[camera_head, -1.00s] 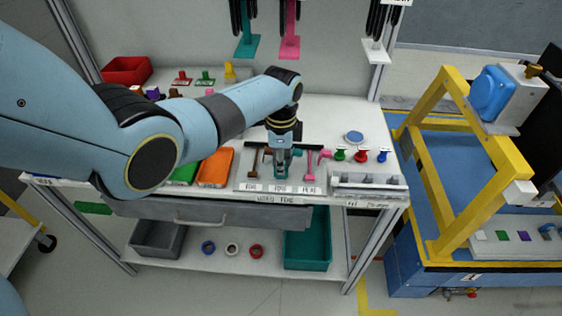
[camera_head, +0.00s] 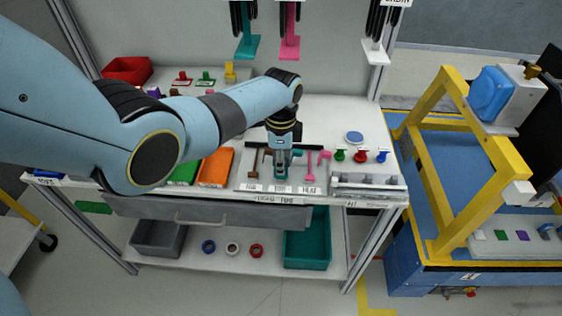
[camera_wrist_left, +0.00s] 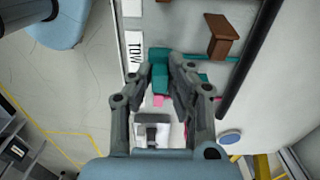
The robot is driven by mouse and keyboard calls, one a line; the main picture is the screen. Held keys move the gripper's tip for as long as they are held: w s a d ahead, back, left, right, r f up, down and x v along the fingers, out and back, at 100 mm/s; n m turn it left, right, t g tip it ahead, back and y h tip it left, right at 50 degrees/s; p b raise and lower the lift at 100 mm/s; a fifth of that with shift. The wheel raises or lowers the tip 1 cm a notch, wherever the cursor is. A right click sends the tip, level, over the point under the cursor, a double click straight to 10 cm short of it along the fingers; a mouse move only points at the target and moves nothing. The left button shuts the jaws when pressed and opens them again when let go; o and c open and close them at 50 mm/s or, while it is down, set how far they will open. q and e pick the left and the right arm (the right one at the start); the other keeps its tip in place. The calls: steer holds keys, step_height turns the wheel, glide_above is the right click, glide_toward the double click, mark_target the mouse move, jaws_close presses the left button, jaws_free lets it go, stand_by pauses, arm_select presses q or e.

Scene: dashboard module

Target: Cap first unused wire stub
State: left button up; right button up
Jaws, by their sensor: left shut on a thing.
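My left gripper (camera_head: 281,170) points down over the tool tray (camera_head: 245,183) at the front of the bench. In the left wrist view its fingers (camera_wrist_left: 161,72) are shut on a teal tool (camera_wrist_left: 158,77), which also shows in the head view (camera_head: 297,153). The tool is still at the tray; whether it touches the tray floor I cannot tell. A brown tool (camera_wrist_left: 222,40) and a pink tool (camera_head: 309,165) lie on either side. No wire stub can be made out in these views. My right gripper is not in view.
Green (camera_head: 340,155), red (camera_head: 361,156) and blue (camera_head: 382,156) knobbed pieces stand right of the tray, behind a grey rack (camera_head: 368,187). An orange bin (camera_head: 216,167) is to the left. A yellow frame (camera_head: 440,160) stands on the blue cart to the right.

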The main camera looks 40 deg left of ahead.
arm_select(q)
steer(key=shift+f+b, duration=0.8)
steer(key=shift+f, duration=0.1)
steer(key=o, duration=0.8)
steer(key=shift+r, duration=0.1)
step_height(320, 180, up, 12)
steer(key=shift+f, duration=0.1)
